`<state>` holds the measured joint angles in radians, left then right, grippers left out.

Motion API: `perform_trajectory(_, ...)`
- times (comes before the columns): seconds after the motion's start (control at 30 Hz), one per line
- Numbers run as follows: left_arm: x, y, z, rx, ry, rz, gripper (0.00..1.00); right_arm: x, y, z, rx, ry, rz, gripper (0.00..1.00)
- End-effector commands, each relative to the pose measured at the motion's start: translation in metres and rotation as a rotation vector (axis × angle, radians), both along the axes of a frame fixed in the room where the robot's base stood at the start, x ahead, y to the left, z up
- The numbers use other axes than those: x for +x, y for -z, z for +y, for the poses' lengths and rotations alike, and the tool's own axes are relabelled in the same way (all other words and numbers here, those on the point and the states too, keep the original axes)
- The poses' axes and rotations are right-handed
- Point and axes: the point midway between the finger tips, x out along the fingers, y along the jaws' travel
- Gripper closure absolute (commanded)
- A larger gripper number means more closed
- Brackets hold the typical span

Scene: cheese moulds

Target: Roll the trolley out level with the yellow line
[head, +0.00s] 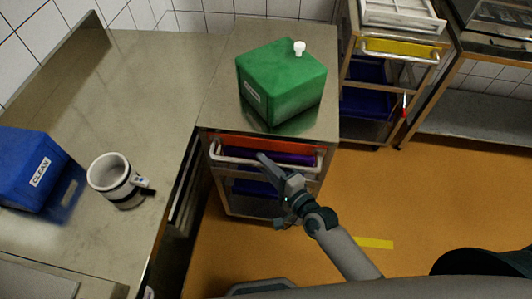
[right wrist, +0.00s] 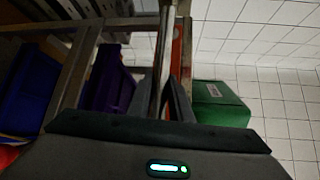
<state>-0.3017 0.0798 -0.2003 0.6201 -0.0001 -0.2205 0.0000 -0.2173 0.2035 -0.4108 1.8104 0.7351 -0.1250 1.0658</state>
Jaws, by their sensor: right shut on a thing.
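The trolley (head: 320,168) stands beside the steel bench, with a green canister on its steel top and a white push handle (head: 232,160) along its front. Purple and blue crates show on its shelves. My right gripper (head: 268,163) is shut on the handle, near its middle; the right wrist view shows the fingers (right wrist: 165,98) closed around the bar. The yellow line (head: 373,243) is a short strip on the orange floor, to the right of and nearer than the trolley's front. My left gripper is not in view.
The steel bench (head: 150,65) on the left carries a blue box (head: 28,170) and a white mug (head: 110,175). The green canister (head: 282,80) has a white cap. A second trolley (head: 385,75) with a yellow front panel stands back right. The orange floor (head: 430,190) is open in front.

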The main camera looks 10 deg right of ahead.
Motion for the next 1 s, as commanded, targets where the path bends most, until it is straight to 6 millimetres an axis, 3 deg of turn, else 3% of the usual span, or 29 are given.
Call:
perform_trajectory(0.53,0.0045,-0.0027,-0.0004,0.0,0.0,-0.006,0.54,-0.0087,0.0006,0.0017,-0.002,0.002,-0.002,1.0)
perform_trajectory(0.57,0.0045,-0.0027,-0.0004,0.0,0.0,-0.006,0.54,-0.0087,0.0005,0.0017,-0.002,0.002,-0.002,0.74)
perform_trajectory(0.6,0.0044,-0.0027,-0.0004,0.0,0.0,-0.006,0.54,-0.0086,0.0004,0.0017,-0.002,0.002,-0.002,0.65)
perform_trajectory(1.0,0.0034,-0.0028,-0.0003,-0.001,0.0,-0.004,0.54,-0.008,-0.0009,0.0017,-0.001,0.002,-0.003,0.63)
